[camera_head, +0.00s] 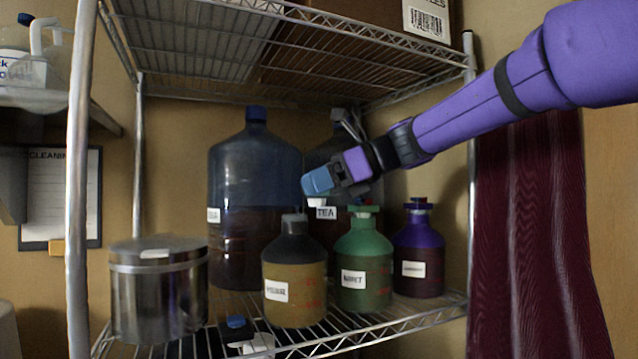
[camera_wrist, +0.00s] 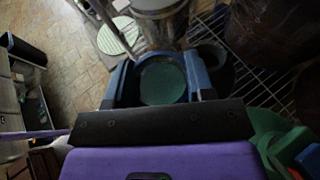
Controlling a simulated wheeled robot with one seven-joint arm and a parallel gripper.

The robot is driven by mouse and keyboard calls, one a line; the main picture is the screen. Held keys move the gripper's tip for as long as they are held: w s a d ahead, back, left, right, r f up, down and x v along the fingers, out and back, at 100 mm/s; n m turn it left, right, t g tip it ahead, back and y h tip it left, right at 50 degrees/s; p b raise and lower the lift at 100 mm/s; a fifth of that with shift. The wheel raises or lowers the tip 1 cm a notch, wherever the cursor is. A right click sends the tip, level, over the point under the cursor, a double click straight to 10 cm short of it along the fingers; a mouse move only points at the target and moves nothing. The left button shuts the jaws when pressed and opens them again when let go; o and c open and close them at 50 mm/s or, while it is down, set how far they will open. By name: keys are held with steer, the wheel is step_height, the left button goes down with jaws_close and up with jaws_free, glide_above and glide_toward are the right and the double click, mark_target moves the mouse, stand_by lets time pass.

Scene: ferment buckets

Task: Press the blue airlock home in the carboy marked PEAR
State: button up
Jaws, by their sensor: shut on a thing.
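My gripper (camera_head: 318,183) has blue fingers and is shut on a round blue-green piece (camera_wrist: 162,80), which lies between the fingertips in the wrist view. A small white part (camera_head: 317,202) shows just under the fingers in the head view. I take the held thing to be the blue airlock; most of it is hidden by the fingers. The yellow carboy with a dark shoulder (camera_head: 294,275) stands below and slightly left of my gripper, its grey neck apart from the held thing. Its label starts with P and is blurred, so I cannot be sure it says PEAR.
A green carboy (camera_head: 364,265) and a purple carboy (camera_head: 419,255) stand to the right. Large blue (camera_head: 255,175) and dark (camera_head: 330,150) carboys stand behind. A metal pot (camera_head: 158,290) is at left. A blue-topped item (camera_head: 235,323) lies at the front of the wire shelf (camera_head: 390,325).

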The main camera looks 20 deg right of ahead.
steer(key=shift+w+a+f, duration=0.25)
steer(key=shift+w, duration=1.05)
steer(key=shift+w+a+f, duration=0.2)
steer(key=shift+w+f, duration=0.05)
steer(key=shift+w, duration=1.05)
steer(key=shift+w+a+f, duration=0.25)
steer(key=shift+w, duration=1.05)
steer(key=shift+f, duration=1.1)
stand_by(3.0)
